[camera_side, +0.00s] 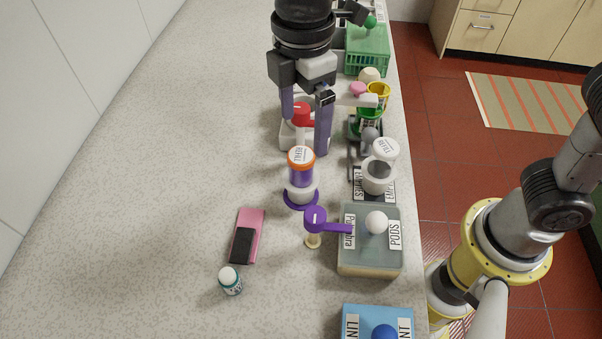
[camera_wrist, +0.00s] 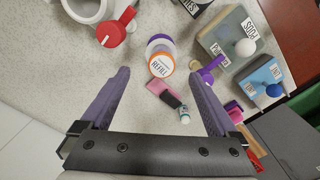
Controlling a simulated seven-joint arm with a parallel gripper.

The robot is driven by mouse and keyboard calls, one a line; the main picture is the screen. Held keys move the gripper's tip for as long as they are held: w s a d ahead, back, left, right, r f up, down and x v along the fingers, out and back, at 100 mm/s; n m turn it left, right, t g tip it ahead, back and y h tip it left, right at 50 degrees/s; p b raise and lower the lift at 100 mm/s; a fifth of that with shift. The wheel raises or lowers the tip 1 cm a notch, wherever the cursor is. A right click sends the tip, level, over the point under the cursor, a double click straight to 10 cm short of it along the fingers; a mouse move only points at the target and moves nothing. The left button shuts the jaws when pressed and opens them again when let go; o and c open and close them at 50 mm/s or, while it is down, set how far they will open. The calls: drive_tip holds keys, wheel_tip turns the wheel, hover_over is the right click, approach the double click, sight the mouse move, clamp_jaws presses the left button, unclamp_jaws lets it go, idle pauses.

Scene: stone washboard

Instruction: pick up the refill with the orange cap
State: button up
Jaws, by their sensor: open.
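The refill with the orange cap (camera_side: 301,176) stands upright on the counter in the side view, purple with a white label on its cap. It seems to sit in a white and purple holder. In the wrist view its orange-rimmed cap (camera_wrist: 161,66) reads REFILL and lies between the fingertips in the picture. My gripper (camera_side: 305,132) is open and points down, above and a little behind the refill in the side view. In the wrist view my gripper (camera_wrist: 160,74) shows both purple fingers apart with nothing between them. The height gap to the cap is hard to judge.
A purple-handled item (camera_side: 316,221) stands just in front of the refill, and a red-topped white pot (camera_side: 292,135) is behind it. A lidded PODS box (camera_side: 370,255) is to the right. A pink pad (camera_side: 250,222) and a small bottle (camera_side: 230,282) lie front left. The left counter is clear.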

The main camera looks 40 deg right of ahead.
sight(303, 153)
wheel_tip(303, 153, down, 8)
drive_tip(key=shift+s+f, duration=0.1)
drive_tip(key=shift+a+f, duration=0.15)
drive_tip(key=shift+f, duration=1.2)
drive_tip(key=shift+a+f, duration=0.15)
drive_tip(key=shift+f, duration=1.2)
drive_tip(key=c, duration=1.2)
drive_tip(key=shift+o, duration=0.2)
drive_tip(key=shift+r, duration=0.1)
